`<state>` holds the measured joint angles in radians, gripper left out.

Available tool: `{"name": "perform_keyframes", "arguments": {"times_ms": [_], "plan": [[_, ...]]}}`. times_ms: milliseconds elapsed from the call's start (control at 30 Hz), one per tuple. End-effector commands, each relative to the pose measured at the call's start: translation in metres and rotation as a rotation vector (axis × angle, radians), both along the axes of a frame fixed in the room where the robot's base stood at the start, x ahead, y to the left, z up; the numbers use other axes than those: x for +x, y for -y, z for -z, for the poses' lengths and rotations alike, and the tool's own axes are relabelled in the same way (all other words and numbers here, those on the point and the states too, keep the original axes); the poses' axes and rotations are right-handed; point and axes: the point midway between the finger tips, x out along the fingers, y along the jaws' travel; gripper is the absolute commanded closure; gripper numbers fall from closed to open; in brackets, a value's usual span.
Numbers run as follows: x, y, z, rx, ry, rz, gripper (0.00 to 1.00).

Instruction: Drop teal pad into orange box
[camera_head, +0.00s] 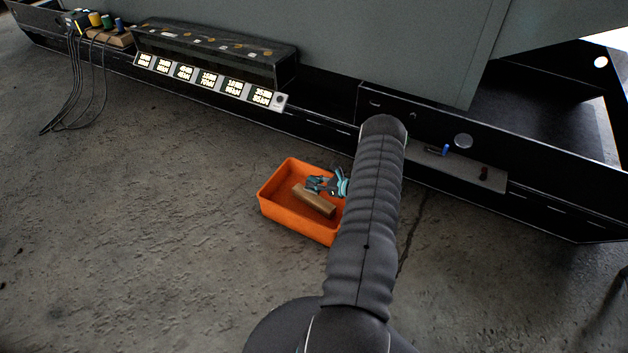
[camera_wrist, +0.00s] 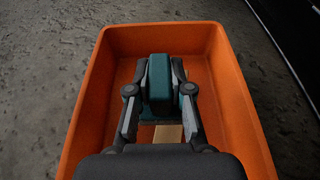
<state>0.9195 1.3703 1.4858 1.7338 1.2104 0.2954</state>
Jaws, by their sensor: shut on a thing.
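The teal pad (camera_wrist: 159,78) is between the two fingers of my gripper (camera_wrist: 158,92) in the wrist view. The fingers press on its left and right sides. The orange box (camera_wrist: 78,112) surrounds the pad and fingers in that view, so they are over or inside its opening. How far above the floor of the box the pad is, I cannot tell. In the head view, my gripper (camera_head: 327,184) is over the orange box (camera_head: 285,214), and my arm hides the box's right end. Pad and fingers are too small there to separate clearly.
A light wooden block (camera_head: 314,201) lies in the box, below my gripper; part of it also shows in the wrist view (camera_wrist: 168,134). A dark bench edge with a labelled strip (camera_head: 208,82) runs behind. Concrete floor (camera_head: 150,220) left of the box is clear.

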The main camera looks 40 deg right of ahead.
Motion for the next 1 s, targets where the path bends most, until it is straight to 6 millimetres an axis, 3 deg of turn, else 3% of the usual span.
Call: {"name": "perform_keyframes", "arguments": {"times_ms": [300, 600, 633, 733, 1000], "plan": [[0.000, 0.000, 0.033, 0.000, 0.000, 0.000, 1.00], [0.000, 0.000, 0.035, 0.000, 0.000, 0.000, 1.00], [0.000, 0.000, 0.035, 0.000, 0.000, 0.000, 0.78], [0.000, 0.000, 0.035, 0.000, 0.000, -0.001, 0.53], [0.000, 0.000, 0.035, 0.000, 0.000, -0.001, 0.51]]}}
